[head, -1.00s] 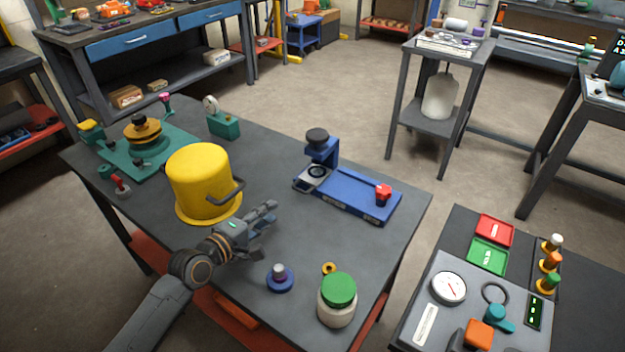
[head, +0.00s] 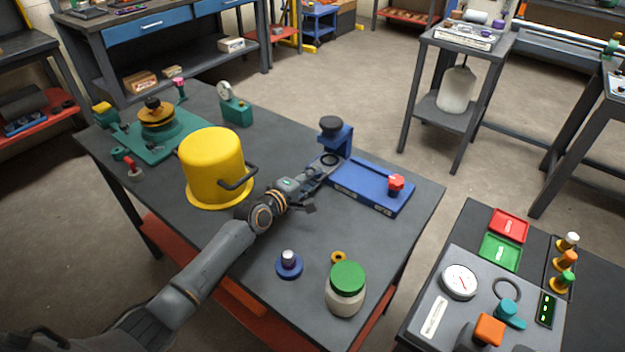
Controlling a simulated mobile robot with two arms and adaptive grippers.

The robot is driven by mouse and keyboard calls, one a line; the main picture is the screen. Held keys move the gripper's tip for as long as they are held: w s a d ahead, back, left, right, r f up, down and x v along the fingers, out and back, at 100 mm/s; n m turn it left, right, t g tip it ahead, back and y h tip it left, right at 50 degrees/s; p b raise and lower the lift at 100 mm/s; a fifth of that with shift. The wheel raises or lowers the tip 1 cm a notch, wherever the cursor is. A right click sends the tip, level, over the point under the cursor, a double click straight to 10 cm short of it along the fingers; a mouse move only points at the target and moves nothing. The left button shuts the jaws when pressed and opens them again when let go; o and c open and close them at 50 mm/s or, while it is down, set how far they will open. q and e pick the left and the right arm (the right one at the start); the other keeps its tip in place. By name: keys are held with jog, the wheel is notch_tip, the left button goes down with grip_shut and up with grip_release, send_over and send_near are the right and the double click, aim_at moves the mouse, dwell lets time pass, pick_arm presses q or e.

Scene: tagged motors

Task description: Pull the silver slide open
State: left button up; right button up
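The blue fixture (head: 368,190) lies on the dark table, with an upright post and black knob (head: 331,124) at its far left end and a red knob (head: 396,183) at its right end. The silver slide sits at the left end of the fixture, below the post. It is mostly hidden behind my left gripper, beside a dark round opening. My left gripper (head: 324,168) reaches in from the left, its fingertips at the slide's end of the fixture. I cannot tell whether the fingers touch or grip the slide. My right gripper is not in view.
A yellow bucket-like cover (head: 211,163) stands just left of my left forearm. A blue-based knob (head: 289,265), a small yellow ring (head: 338,257) and a green-lidded jar (head: 345,289) stand near the front edge. The table between fixture and jar is clear.

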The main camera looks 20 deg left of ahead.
pick_arm(q)
jog(key=shift+w, duration=0.1)
jog(key=shift+c, duration=0.6)
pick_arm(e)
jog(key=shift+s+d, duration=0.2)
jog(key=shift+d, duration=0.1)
pick_arm(q)
grip_shut()
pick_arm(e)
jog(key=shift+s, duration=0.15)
